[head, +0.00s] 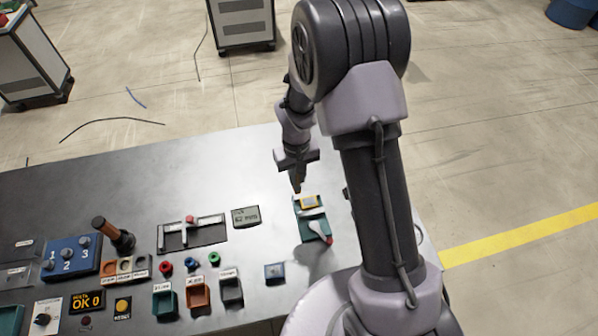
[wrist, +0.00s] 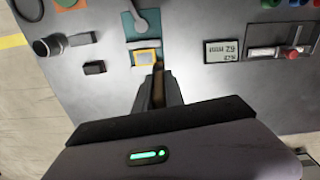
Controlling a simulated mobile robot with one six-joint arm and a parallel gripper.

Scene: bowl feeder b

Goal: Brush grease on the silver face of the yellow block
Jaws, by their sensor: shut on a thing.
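The yellow block (head: 309,202) with a silver-grey face lies on the far part of a green fixture (head: 304,224) near the table's right end. It also shows in the wrist view (wrist: 146,57), just beyond the fingertips. My gripper (head: 297,186) points down just behind and left of the block. In the wrist view my gripper (wrist: 158,72) is shut on a slim brown piece, seemingly the brush (wrist: 158,91). The brush's tip is mostly hidden by the fingers. I cannot tell whether it touches the block. No grease can be made out on the face.
A red-and-white clamp handle (head: 320,229) sits on the fixture's near part. A grey display (head: 245,217) and a slide gauge (head: 191,232) stand to the left. Back of the table is clear.

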